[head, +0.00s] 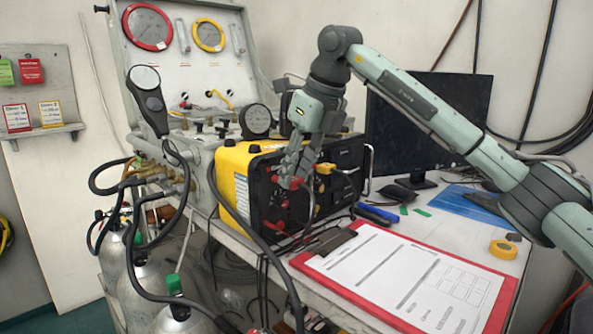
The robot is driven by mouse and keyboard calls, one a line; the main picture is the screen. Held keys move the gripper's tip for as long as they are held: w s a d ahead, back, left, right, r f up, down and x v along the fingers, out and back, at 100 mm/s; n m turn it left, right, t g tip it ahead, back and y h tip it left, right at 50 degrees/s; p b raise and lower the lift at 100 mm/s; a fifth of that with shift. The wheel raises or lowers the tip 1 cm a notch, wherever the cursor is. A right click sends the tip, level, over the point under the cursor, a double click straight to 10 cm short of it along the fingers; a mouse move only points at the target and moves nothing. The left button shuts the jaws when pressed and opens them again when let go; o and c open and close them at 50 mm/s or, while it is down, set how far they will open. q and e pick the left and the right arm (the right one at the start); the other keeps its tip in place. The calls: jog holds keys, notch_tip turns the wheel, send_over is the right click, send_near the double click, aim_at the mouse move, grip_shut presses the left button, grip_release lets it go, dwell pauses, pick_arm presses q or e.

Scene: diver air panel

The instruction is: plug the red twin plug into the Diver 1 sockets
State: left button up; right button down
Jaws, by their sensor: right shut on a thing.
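My right gripper (297,168) reaches down from the right to the black front of the yellow communications box (234,176). It is shut on the red twin plug (291,183), which is partly hidden by the fingers. The plug is right at the panel face; I cannot tell whether its pins are in sockets. Small red spots, perhaps sockets, show lower on the panel (281,225). The Diver 1 label is too small to read. A yellow plug (323,169) sits at the panel just right of the gripper. My left gripper is not in view.
A red-edged clipboard (405,279) lies on the table in front of the box. A monitor (428,122) stands behind my right arm. Black cables hang before the box. A handset (147,99) and gauge panel (190,60) are at left. Yellow tape (503,250) lies at right.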

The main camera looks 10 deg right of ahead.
jog(key=shift+w+a, duration=0.35)
jog(key=shift+w, duration=0.15)
dwell(1.2)
jog(key=c, duration=1.1)
grip_release()
